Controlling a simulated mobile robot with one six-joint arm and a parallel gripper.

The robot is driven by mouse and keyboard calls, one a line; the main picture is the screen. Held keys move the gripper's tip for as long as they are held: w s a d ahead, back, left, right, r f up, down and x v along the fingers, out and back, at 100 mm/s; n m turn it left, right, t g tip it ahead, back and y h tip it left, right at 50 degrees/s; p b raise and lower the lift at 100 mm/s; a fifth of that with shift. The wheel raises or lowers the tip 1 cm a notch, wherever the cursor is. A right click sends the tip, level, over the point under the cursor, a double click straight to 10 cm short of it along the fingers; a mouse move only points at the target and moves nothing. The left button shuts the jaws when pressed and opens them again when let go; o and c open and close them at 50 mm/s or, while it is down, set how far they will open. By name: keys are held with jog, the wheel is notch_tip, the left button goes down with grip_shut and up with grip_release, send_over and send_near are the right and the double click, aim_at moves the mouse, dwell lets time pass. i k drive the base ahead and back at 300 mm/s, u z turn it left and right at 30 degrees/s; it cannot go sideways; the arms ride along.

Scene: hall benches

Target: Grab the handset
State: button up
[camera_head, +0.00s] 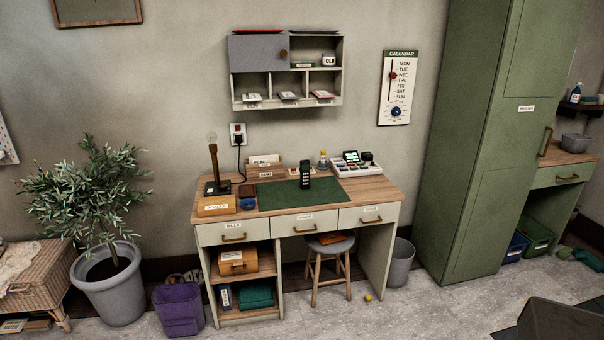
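A dark handset (305,176) with small light keys stands about upright on the desk, at the back edge of the green desk mat (285,198). Whether it rests in a cradle is too small to tell. The wooden-topped desk (375,188) stands against the wall in the middle of the view. My gripper is not in view.
A console with a small screen (352,157) sits right of the handset, and a lamp (214,170) stands left. A wall cabinet (258,54) hangs above. A stool (331,250) is under the desk. A purple bag (178,310) and a potted plant (108,285) are left.

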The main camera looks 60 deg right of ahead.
aim_at(305, 164)
jog(key=z, duration=0.65)
jog(key=i, duration=1.1)
jog(key=z, duration=0.4)
